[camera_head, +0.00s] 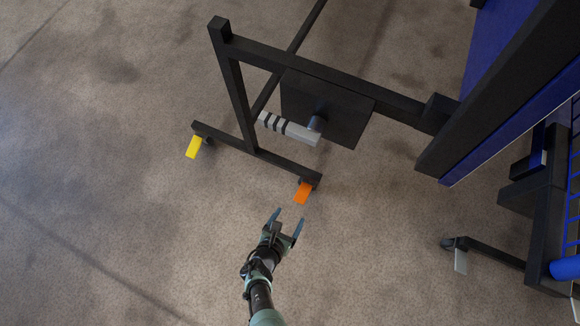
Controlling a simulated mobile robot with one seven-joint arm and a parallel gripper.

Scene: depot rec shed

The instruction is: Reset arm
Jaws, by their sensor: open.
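My gripper (286,225) is in the lower middle of the head view, at the end of my arm reaching up from the bottom edge. Its two fingers are spread apart with nothing between them. The fingertips point up the picture, a little below an orange tab (303,194) at a foot of a black frame. They appear apart from it, though the height between them is hard to judge.
A black wheeled frame (234,85) stands ahead, with a yellow tab (194,147) and a grey handle (290,129). Blue panels (494,45) and another castered leg (495,252) are at right. The carpet at left is clear.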

